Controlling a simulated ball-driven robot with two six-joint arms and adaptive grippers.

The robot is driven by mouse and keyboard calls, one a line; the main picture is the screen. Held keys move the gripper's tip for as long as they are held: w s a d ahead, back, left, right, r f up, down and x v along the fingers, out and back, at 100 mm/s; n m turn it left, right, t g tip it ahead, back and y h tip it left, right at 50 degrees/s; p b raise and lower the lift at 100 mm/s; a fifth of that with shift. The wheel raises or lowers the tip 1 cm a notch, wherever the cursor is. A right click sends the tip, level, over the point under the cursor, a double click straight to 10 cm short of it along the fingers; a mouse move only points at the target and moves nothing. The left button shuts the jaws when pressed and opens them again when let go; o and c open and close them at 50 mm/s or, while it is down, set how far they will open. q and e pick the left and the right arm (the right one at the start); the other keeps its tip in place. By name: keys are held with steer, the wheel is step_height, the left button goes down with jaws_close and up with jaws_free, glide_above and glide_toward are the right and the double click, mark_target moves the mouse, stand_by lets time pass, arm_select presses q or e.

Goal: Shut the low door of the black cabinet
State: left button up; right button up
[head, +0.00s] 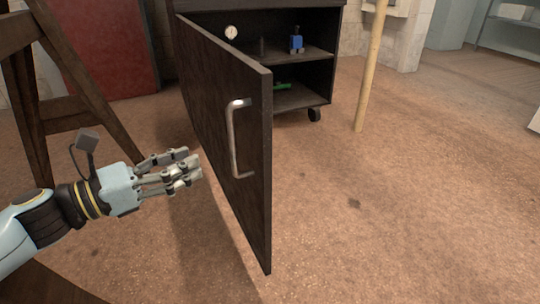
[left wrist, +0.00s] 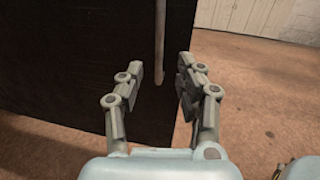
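The black cabinet (head: 335,40) stands at the back of the head view with its low door (head: 222,95) swung wide open toward me. A silver bar handle (head: 233,140) is on the door near its free edge. My left gripper (head: 198,168) is left of the door's handle side, apart from the handle. In the left wrist view the fingers (left wrist: 160,88) are spread with a gap between them. The dark door (left wrist: 70,70) and the lower end of the handle (left wrist: 160,45) show beyond the fingers. My right gripper is in neither view.
Inside the cabinet are a shelf (head: 318,54), a blue item (head: 296,42), a white dial (head: 231,32) and a green item (head: 283,86). A wooden pole (head: 371,65) stands to the right. A wooden trestle (head: 85,112) is at the left. Floor right of the door is clear.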

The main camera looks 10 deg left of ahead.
arm_select(q)
glide_above(235, 171)
steer(key=shift+w+a+r+b, duration=0.1)
steer(key=shift+w+b, duration=0.25)
steer(key=shift+b, duration=0.1)
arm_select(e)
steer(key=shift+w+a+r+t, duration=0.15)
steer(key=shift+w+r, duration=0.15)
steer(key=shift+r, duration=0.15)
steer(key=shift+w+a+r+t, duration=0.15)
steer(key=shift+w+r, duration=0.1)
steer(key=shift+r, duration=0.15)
arm_select(q)
jaws_close()
